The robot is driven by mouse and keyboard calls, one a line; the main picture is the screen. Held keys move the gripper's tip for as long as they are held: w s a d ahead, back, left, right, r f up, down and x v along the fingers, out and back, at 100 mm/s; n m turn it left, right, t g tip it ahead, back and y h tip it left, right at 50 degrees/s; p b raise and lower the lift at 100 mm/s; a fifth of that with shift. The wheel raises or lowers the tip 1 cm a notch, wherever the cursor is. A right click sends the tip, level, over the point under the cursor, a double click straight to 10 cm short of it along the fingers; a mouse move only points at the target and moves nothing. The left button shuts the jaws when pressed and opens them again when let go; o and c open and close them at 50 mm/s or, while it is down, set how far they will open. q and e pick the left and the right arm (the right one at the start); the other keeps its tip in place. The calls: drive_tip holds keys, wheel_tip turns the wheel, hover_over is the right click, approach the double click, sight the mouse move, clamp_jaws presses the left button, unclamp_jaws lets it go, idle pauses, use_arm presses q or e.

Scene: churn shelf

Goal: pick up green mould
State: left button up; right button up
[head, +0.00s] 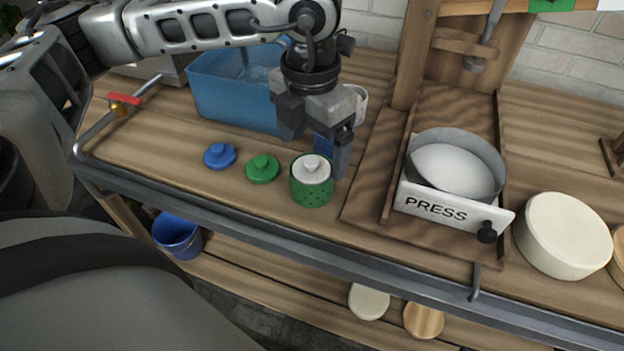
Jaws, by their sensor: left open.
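The green mould (311,190) is a green, perforated cup with a white knobbed top, standing upright on the wooden worktop near its front edge. A flat green lid (262,169) with a knob lies just left of it. My left gripper (314,152) is open and empty, pointing down. It is just above and behind the green mould, with one finger toward the left and the other close to the mould's right side. I cannot tell whether that finger touches it. A blue mould (323,145) stands behind, partly hidden by the gripper. My right gripper is not in view.
A blue tub (235,95) stands behind left, and a blue lid (220,156) lies at the left. The press (450,175) stands to the right, beside a large cream round (562,235). A metal rail (230,218) runs along the front edge. A white cup (357,104) is behind the gripper.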

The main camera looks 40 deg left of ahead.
sight(312, 159)
use_arm(q)
drive_tip(key=shift+w+a+f+p, duration=0.1)
drive_tip(key=shift+w+f+p, duration=0.1)
drive_tip(key=shift+f, duration=1.55)
drive_tip(key=shift+w+a+f+p, duration=0.1)
drive_tip(key=shift+w+f+p, duration=0.1)
drive_tip(key=shift+f, duration=1.5)
drive_tip(key=c, duration=1.1)
